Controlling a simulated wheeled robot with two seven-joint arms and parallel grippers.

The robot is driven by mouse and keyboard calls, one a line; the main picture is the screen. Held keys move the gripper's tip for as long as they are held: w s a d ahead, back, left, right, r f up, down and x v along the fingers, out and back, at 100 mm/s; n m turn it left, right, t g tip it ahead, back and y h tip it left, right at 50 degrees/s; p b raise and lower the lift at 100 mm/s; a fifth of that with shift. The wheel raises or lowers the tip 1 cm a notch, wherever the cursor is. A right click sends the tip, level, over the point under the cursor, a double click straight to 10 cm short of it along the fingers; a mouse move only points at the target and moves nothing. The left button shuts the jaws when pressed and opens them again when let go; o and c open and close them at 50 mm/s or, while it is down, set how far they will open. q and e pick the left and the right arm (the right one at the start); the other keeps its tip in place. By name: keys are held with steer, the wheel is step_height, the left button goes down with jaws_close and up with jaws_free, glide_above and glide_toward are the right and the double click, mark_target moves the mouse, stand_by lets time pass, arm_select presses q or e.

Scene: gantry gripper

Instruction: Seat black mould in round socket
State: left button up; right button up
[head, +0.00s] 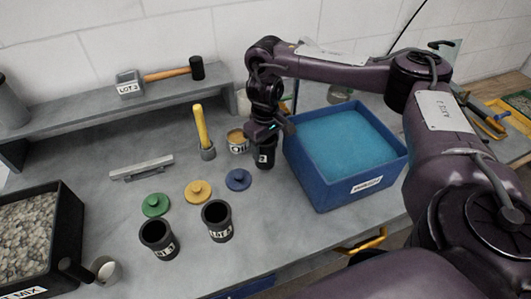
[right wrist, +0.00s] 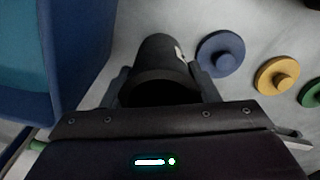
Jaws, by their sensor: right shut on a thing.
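My right gripper (head: 265,143) is shut on a black mould (head: 265,159), a dark cup with a white label, just left of the blue bin. In the right wrist view the same mould (right wrist: 160,62) stands between the two fingers, its dark opening toward the camera. In the head view I cannot tell whether its base touches the bench. Two more black moulds (head: 158,239) (head: 217,220) stand upright at the front of the bench, with labels. I cannot make out a round socket in either view. My left gripper is not in view.
A blue bin (head: 343,190) with blue filling stands right of the held mould. Green (head: 156,204), yellow (head: 198,191) and blue (head: 238,179) knobbed lids lie on the bench. A gravel box (head: 72,240) stands at left. A mallet (head: 168,75) lies on the back shelf.

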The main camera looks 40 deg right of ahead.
steer(key=shift+f, duration=1)
steer(key=shift+f, duration=0.1)
steer(key=o, duration=1)
